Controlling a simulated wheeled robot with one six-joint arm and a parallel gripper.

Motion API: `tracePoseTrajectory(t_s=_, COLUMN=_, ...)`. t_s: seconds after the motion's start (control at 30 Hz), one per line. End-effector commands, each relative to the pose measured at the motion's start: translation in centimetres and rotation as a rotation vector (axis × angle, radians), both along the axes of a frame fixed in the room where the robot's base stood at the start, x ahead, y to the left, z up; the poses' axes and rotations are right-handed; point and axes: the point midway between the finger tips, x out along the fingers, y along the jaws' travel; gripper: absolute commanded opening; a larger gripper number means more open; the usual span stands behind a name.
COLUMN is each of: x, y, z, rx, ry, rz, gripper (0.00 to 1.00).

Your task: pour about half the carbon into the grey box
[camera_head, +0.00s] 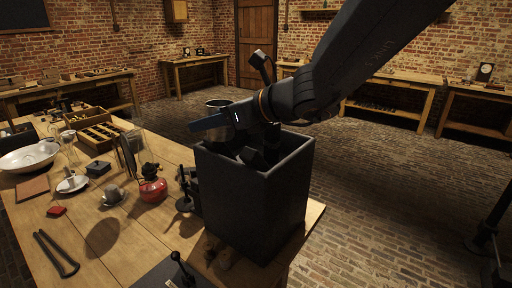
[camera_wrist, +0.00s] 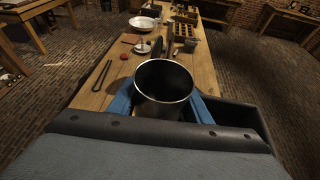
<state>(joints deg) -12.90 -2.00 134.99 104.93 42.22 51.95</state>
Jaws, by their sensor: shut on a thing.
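The grey box (camera_head: 255,215) is a tall, dark, open-topped box on the near right corner of the wooden table. My gripper (camera_head: 214,119) is over its back left rim, with blue fingers shut on a metal pot (camera_head: 218,103). In the wrist view the pot (camera_wrist: 163,108) sits between the blue fingers of my gripper (camera_wrist: 160,101), its round mouth open and its inside dark. I cannot make out the carbon or its level. The box's wall (camera_wrist: 238,114) shows to the right of the pot there. The pot looks close to upright; the box's floor is hidden.
A dark stand is close left of the box. Open brick floor lies to the right.

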Motion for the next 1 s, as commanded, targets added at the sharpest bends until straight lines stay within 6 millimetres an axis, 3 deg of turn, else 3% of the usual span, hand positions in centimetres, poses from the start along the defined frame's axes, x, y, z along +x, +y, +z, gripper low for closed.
tracePoseTrajectory(t_s=0.27, x=-0.2, y=0.1, z=0.6, rx=-0.024, ry=-0.029, rz=0.0, gripper=0.21)
tracePoseTrajectory(t_s=0.73, x=-0.3, y=0.1, z=6.8, rx=-0.023, ry=-0.028, rz=0.0, gripper=0.21)
tracePoseTrajectory(t_s=1.0, x=-0.1, y=0.1, z=6.4, rx=-0.023, ry=-0.026, rz=-0.001, gripper=0.21)
